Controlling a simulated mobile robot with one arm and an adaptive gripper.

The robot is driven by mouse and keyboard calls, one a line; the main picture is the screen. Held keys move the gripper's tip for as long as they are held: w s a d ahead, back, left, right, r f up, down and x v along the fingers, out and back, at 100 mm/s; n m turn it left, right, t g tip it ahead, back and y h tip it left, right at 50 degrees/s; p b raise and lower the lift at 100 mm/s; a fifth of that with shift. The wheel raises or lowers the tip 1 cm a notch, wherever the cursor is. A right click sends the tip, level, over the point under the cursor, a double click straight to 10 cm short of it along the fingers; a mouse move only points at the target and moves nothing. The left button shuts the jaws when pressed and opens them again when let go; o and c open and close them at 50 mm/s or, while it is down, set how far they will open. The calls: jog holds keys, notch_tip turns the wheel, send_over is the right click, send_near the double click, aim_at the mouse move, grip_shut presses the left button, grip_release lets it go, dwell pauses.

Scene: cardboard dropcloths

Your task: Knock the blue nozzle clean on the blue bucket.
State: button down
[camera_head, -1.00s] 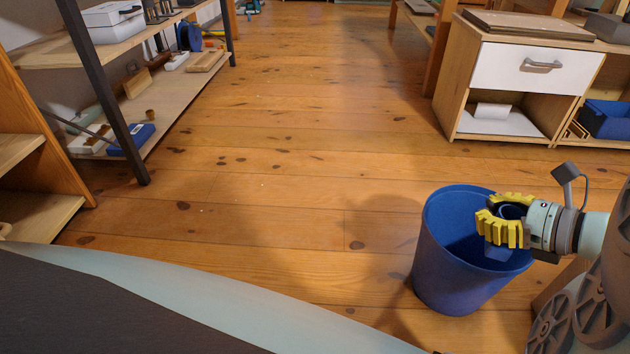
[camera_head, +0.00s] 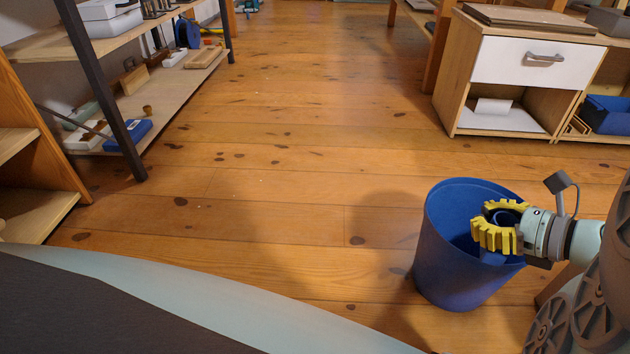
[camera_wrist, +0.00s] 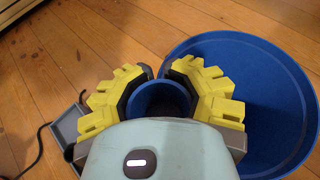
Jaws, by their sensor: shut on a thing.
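My gripper (camera_head: 500,228) has yellow fingers and is shut on the blue nozzle (camera_head: 507,217), a round, hollow blue piece. In the wrist view the nozzle (camera_wrist: 158,98) sits between the two fingers (camera_wrist: 155,75) with its ring-shaped opening showing. The blue bucket (camera_head: 447,249) stands upright on the floor at the lower right, open at the top. In the head view my gripper overlaps the bucket's right part at rim height. In the wrist view the bucket (camera_wrist: 262,50) lies to the right, behind the right finger. I cannot tell whether the nozzle touches the rim.
A white-drawer cabinet (camera_head: 536,66) stands behind the bucket at upper right, with a blue bin (camera_head: 607,115) beside it. A shelf (camera_head: 180,95) with tools and boxes lines the left. The wooden floor (camera_head: 300,150) between is clear.

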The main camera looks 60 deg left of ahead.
jog(key=shift+r+p, duration=0.75)
jog(key=shift+r, duration=1.2)
jog(key=shift+r+p, duration=1.35)
jog(key=shift+r, duration=1.15)
